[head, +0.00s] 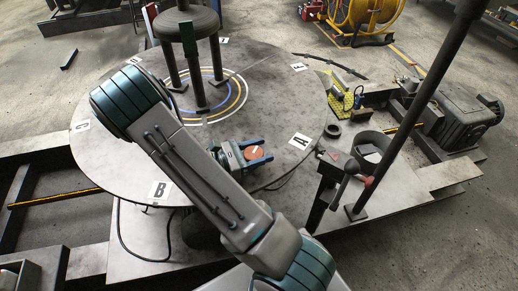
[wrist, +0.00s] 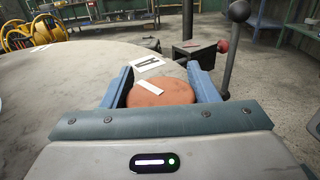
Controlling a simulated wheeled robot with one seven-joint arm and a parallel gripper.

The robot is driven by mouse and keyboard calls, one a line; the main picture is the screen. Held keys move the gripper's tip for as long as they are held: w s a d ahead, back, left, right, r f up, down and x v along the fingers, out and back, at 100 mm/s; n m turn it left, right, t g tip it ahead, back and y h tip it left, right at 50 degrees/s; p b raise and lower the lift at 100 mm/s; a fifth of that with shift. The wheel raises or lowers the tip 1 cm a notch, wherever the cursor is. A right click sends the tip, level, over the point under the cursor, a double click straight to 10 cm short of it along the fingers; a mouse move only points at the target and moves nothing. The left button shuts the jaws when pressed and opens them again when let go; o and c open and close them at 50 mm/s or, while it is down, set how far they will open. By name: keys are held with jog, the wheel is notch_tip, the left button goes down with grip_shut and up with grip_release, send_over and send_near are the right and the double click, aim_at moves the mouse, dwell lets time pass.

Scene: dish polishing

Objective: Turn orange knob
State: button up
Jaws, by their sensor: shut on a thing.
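The orange knob (wrist: 160,94) shows in the wrist view as a round orange disc with a white mark on its top. In the head view the knob (head: 254,153) is a small orange disc near the front edge of the round table. My gripper (wrist: 163,84) has its two blue fingers on either side of the knob and is shut on it. In the head view my gripper (head: 262,152) reaches the knob from the left. The underside of the knob is hidden by the gripper body.
The round table (head: 100,140) carries letter labels, including A (head: 300,141) and B (head: 160,190). A stand (head: 195,60) with dark legs rises at its middle. A lever with a red part (head: 367,181) and a tall dark post (head: 420,100) stand to the right.

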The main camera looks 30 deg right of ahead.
jog(key=m+g+y, duration=0.1)
jog(key=m+g, duration=0.1)
jog(key=m+g+y, duration=0.1)
jog(key=g, duration=0.2)
jog(key=m+g+y, duration=0.1)
jog(key=m+g, duration=0.1)
jog(key=g, duration=0.1)
jog(key=shift+s+a+m, duration=0.15)
jog(key=shift+s+m, duration=0.15)
jog(key=shift+s, duration=0.05)
jog(key=m+g+y, duration=0.1)
jog(key=y, duration=0.1)
jog(key=m+g+y, duration=0.4)
jog(key=y, duration=0.1)
jog(key=shift+s+a, duration=0.3)
jog(key=m+y, duration=0.1)
jog(key=m+g+y, duration=0.1)
jog(key=y, duration=0.1)
jog(key=m+g+y+p, duration=0.1)
jog(key=shift+a+r+m+y, duration=0.15)
jog(key=shift+a+m+y, duration=0.1)
jog(key=shift+m+y, duration=0.05)
jog(key=m+y+p, duration=0.1)
jog(key=y+p, duration=0.1)
jog(key=shift+s+a+m+y, duration=0.1)
jog(key=shift+m+y, duration=0.2)
jog(key=shift+a+m+y+p, duration=0.1)
jog(key=shift+m+y+p, duration=0.2)
jog(key=shift+y+p, duration=0.2)
jog(key=shift+y, duration=0.3)
